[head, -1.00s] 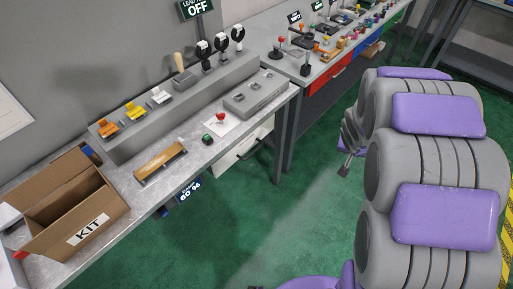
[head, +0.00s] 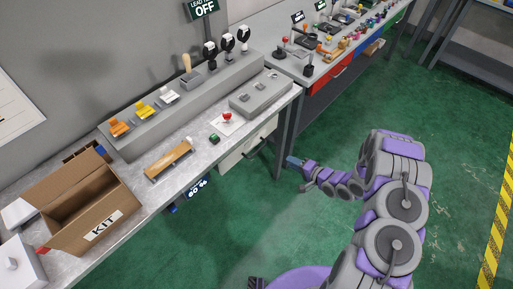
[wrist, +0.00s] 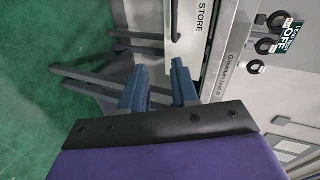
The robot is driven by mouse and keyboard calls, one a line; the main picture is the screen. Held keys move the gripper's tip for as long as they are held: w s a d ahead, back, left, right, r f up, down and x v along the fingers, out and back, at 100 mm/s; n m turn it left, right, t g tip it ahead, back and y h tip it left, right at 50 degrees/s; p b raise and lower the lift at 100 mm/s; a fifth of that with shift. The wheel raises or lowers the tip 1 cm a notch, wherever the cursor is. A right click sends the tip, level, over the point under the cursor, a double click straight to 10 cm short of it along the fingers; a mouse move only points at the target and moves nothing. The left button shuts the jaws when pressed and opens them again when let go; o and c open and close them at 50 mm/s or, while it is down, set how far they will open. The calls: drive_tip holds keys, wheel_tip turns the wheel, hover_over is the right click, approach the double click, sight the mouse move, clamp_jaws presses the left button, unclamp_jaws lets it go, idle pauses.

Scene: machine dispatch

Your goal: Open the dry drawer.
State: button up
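No label reading "dry" is legible, so I cannot tell which drawer is the dry one. A white drawer front (head: 240,153) with a dark handle sits under the near bench. In the wrist view a pale front (wrist: 194,35) bears the word STORE and a bar-like handle. My gripper (head: 291,161) is in the aisle to the right of the white drawer, near the bench leg, with its arm reaching from the right. In the wrist view my blue fingers (wrist: 160,88) are apart with nothing between them, below the STORE front in the picture.
The near bench (head: 205,150) carries an open KIT box (head: 112,222), a wooden-handled bar (head: 168,158), a red button (head: 227,117) and a grey stepped fixture. The far bench has red (head: 333,75), blue and green drawer fronts. Green floor is clear in the aisle.

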sight(259, 149)
drive_tip(key=w+a+f, duration=0.1)
drive_tip(key=w+a, duration=0.1)
drive_tip(key=a, duration=0.3)
drive_tip(key=w+a+f+y+b, duration=0.1)
drive_tip(key=w+a, duration=0.2)
drive_tip(key=a, duration=0.2)
drive_tip(key=w+a+f+m+y, duration=0.1)
drive_tip(key=w+a, duration=0.2)
drive_tip(key=a, duration=0.2)
drive_tip(key=shift+w+a+f, duration=0.15)
drive_tip(key=shift+w+f, duration=0.05)
drive_tip(key=shift+f, duration=0.05)
drive_tip(key=shift+d, duration=0.45)
drive_tip(key=shift+c, duration=0.8)
drive_tip(key=shift+r, duration=0.1)
drive_tip(key=c, duration=0.3)
clamp_jaws()
drive_tip(key=shift+s+a, duration=0.1)
drive_tip(key=shift+s, duration=0.05)
